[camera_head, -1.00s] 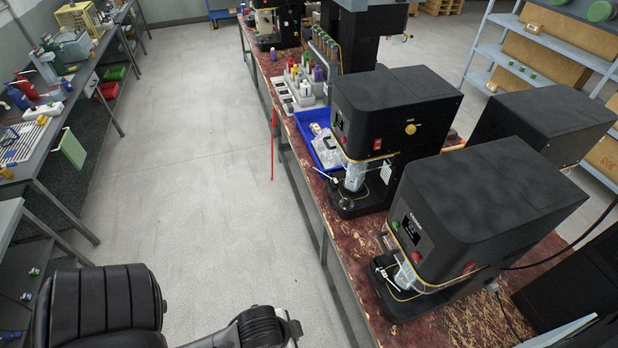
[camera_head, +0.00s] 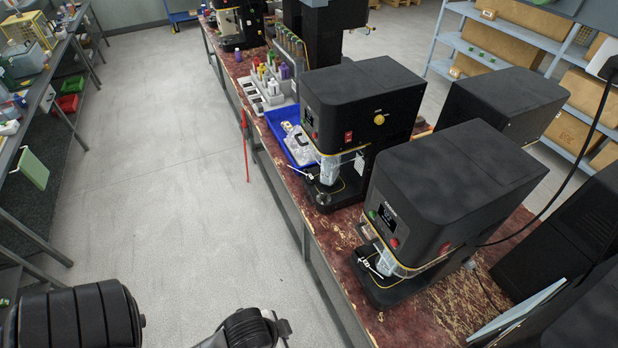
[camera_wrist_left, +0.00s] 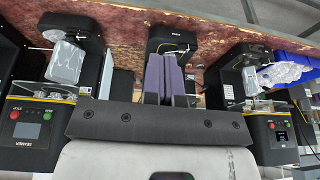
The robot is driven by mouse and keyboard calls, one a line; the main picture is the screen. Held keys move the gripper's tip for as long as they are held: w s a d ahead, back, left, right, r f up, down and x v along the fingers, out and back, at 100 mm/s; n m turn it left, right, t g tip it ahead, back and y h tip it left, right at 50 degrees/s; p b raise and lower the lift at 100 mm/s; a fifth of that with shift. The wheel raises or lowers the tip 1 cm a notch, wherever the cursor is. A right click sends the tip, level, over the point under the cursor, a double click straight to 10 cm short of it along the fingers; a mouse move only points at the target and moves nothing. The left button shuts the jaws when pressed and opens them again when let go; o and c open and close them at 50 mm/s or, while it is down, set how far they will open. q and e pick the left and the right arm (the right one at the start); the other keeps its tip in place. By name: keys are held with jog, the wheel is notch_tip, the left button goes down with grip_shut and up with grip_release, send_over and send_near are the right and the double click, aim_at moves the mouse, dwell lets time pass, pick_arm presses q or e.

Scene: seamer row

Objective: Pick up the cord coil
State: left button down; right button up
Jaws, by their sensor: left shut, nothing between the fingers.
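I cannot make out a cord coil in either view. In the left wrist view my left gripper (camera_wrist_left: 165,79) is shut, its purple fingers together with nothing between them. Behind the fingers are the work table and the black seamer machines. In the head view, parts of my arm show at the bottom left, but no fingertips are seen. My right gripper is in neither view.
Black seamers (camera_head: 450,190) (camera_head: 360,95) stand on the worn red table (camera_head: 335,235) with a blue tray (camera_head: 277,122). A black power cord (camera_head: 575,170) hangs at the right. Shelves (camera_head: 480,57) stand behind. The grey floor aisle (camera_head: 150,150) is clear; a bench lines the left.

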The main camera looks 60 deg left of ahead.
pick_arm(q)
jog(key=c, duration=1.8)
grip_release()
jog(key=shift+c, duration=0.2)
jog(key=o, duration=1.3)
jog(key=shift+a, duration=0.1)
